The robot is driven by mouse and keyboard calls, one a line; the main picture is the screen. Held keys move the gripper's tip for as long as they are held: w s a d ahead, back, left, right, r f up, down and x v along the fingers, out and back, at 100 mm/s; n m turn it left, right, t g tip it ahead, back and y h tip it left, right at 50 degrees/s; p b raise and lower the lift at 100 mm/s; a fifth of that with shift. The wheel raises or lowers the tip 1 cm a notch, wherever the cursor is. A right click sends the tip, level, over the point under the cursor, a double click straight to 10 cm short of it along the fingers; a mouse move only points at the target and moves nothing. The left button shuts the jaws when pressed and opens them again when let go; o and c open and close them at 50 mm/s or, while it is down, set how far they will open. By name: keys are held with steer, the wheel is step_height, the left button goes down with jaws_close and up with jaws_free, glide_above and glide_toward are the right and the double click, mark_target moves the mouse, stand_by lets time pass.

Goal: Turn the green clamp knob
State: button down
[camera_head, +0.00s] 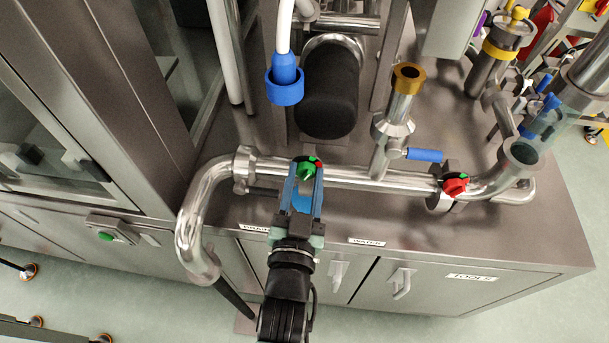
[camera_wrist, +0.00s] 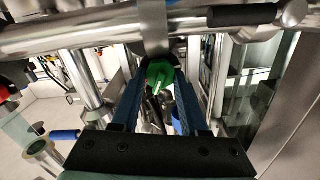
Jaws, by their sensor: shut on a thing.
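The green clamp knob (camera_head: 306,169) sits on a clamp on the horizontal steel pipe, with a bit of red beside it. My gripper (camera_head: 306,178) reaches it from the front, its blue fingers on either side of the knob. In the wrist view the green knob (camera_wrist: 159,75) shows between the two fingertips of my gripper (camera_wrist: 160,82), with a white mark on its face. My gripper is shut on the knob. The fingers hide parts of the knob's sides.
A red clamp knob (camera_head: 455,186) is on the same pipe (camera_head: 345,177) to the right. A blue valve handle (camera_head: 425,155) sticks out above the pipe. A blue hose end (camera_head: 285,85) hangs above my gripper. Cabinet doors with handles (camera_head: 401,283) are below.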

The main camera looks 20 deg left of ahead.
stand_by(0.4)
steer(key=shift+c, duration=2.1)
jaws_free()
steer(key=v, duration=1.3)
steer(key=shift+b, duration=0.4)
